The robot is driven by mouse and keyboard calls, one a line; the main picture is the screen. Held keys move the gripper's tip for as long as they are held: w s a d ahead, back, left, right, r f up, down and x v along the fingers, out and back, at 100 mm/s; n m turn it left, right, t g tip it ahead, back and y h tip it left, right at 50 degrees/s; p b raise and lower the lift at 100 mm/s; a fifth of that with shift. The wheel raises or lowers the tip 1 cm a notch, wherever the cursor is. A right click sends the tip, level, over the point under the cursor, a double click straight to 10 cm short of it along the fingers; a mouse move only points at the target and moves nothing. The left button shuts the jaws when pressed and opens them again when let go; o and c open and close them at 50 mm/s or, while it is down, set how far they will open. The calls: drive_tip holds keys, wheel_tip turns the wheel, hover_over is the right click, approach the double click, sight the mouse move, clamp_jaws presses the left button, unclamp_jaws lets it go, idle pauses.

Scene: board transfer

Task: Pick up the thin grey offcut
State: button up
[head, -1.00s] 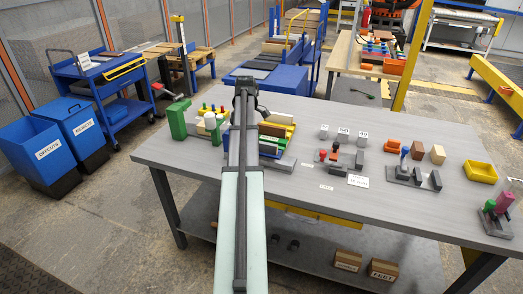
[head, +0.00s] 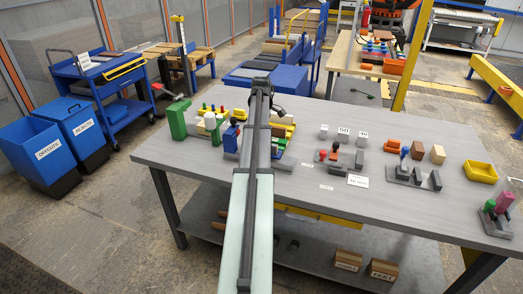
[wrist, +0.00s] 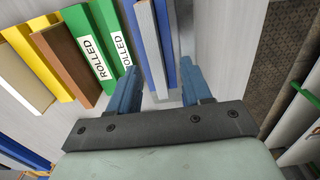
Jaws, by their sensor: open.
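In the wrist view, a thin grey piece (wrist: 151,52) stands on edge between blue strips, looking like the thin grey offcut. Its lower end reaches between the fingers of my gripper (wrist: 160,75). The gripper is open, with one blue-grey finger on each side and a gap around the piece. I cannot tell how far the fingertips are above it. In the head view my own arm covers the gripper's fingers and the thin grey piece.
Left of the gripper stand green boards (wrist: 92,48) labelled ROLLED, a brown board (wrist: 66,62) and a yellow one (wrist: 32,55). In the head view, small blocks and a yellow tray (head: 480,172) occupy the right of the grey table (head: 225,177). Blue bins (head: 42,152) stand at left.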

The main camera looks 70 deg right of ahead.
drive_tip(key=shift+w+d+f, duration=0.1)
drive_tip(key=shift+d+f, duration=0.1)
drive_tip(key=shift+f, duration=1.2)
drive_tip(key=shift+w+d+f, duration=0.1)
drive_tip(key=shift+d+f, duration=0.05)
drive_tip(key=shift+f, duration=1.25)
clamp_jaws()
